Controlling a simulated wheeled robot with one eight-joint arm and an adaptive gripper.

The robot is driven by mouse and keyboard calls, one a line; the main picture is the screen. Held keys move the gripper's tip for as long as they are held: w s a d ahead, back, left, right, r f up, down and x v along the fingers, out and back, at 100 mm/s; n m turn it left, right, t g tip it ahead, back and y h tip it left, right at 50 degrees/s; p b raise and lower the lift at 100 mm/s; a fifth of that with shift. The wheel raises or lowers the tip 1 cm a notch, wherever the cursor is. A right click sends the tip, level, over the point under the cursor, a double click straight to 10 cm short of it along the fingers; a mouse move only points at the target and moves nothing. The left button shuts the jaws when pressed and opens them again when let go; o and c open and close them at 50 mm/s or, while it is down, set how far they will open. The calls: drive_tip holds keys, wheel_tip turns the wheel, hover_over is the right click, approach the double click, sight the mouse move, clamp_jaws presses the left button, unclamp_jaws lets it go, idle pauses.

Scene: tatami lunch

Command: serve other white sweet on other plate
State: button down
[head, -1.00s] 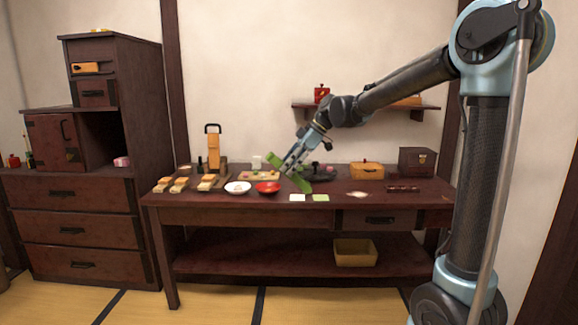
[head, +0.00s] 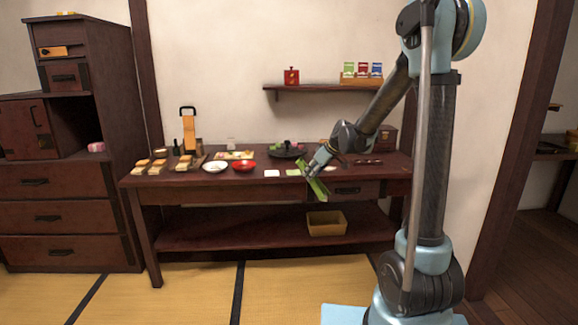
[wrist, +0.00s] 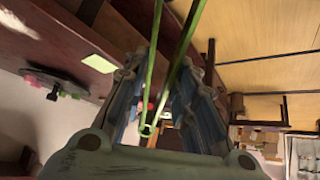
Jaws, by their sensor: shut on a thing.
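My gripper (head: 316,166) is shut on green tongs (head: 318,187), which slant down in front of the table's front edge. In the wrist view the two long arms of the tongs (wrist: 175,72) run up out of the picture, so their tips are hidden there. I cannot tell whether a white sweet is between them. A white square plate (head: 272,173) and a pale green square plate (head: 293,172) lie near the table's front edge; no sweet is discernible on either. A dark round tray (head: 287,155) behind them holds small dark, green and pink things.
A white bowl (head: 215,167) and a red bowl (head: 244,166) stand to the left on the table (head: 190,180). Sandwich-like pieces (head: 158,163) sit farther left. A basket (head: 327,223) is on the lower shelf. The tatami floor in front is clear.

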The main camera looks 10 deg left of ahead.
drive_tip(key=w+d+f+m+t+h, duration=0.1)
drive_tip(key=d+f+m+h, duration=0.1)
drive_tip(key=d, duration=0.7)
drive_tip(key=w+d+f+m+t+h, duration=0.1)
drive_tip(key=d+f+m, duration=0.3)
drive_tip(key=d, duration=0.5)
drive_tip(key=w+d+f+m+t+h, duration=0.1)
drive_tip(key=w+d+f+m+h, duration=0.2)
drive_tip(key=d, duration=0.6)
drive_tip(key=shift+f+m, duration=0.3)
drive_tip(key=shift+m, duration=0.8)
